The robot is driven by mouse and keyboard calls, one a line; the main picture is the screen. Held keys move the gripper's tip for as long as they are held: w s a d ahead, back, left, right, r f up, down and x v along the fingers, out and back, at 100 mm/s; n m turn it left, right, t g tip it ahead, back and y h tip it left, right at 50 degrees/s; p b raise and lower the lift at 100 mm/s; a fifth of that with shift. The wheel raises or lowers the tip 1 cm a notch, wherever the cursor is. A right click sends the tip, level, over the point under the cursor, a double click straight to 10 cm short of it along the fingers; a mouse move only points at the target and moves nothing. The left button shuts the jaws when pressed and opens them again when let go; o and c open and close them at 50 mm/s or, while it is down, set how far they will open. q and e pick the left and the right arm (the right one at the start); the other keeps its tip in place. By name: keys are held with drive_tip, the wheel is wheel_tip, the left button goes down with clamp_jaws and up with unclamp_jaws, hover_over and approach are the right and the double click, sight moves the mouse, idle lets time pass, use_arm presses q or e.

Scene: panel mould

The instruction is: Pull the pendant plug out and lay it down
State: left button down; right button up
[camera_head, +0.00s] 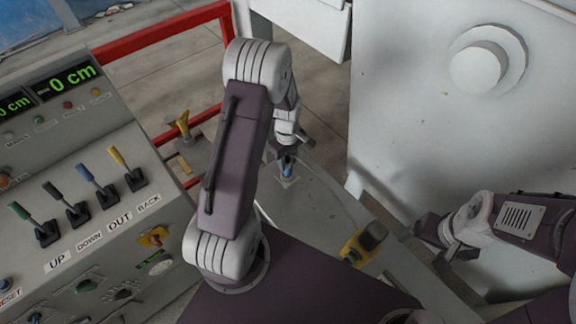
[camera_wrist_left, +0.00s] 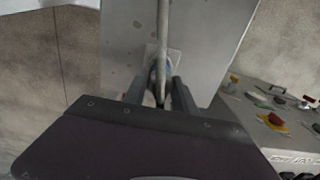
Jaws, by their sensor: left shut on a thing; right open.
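The pendant plug (camera_head: 287,168) shows as a small blue piece at a light square socket plate (camera_head: 286,182) on the grey surface. My left gripper (camera_head: 287,157) is shut on it from above. In the left wrist view the plug (camera_wrist_left: 168,70) is mostly hidden between the fingers of the left gripper (camera_wrist_left: 161,97), and a grey cable (camera_wrist_left: 163,30) runs up past it. I cannot tell whether the plug is fully seated. My right gripper (camera_head: 441,250) is open and empty at the right, apart from the plug.
A control desk (camera_head: 120,235) with coloured levers stands at the left. A yellow and black object (camera_head: 364,244) lies on the grey surface to the right of the socket. A red rail (camera_head: 160,36) is behind, and a large pale panel (camera_head: 425,110) stands at the right.

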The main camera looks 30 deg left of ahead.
use_arm(q)
drive_tip(key=shift+r+p, duration=1.25)
drive_tip(key=shift+r, duration=0.45)
wheel_tip(320, 180, up, 4)
drive_tip(key=p, duration=0.3)
drive_tip(key=shift+p, duration=0.3)
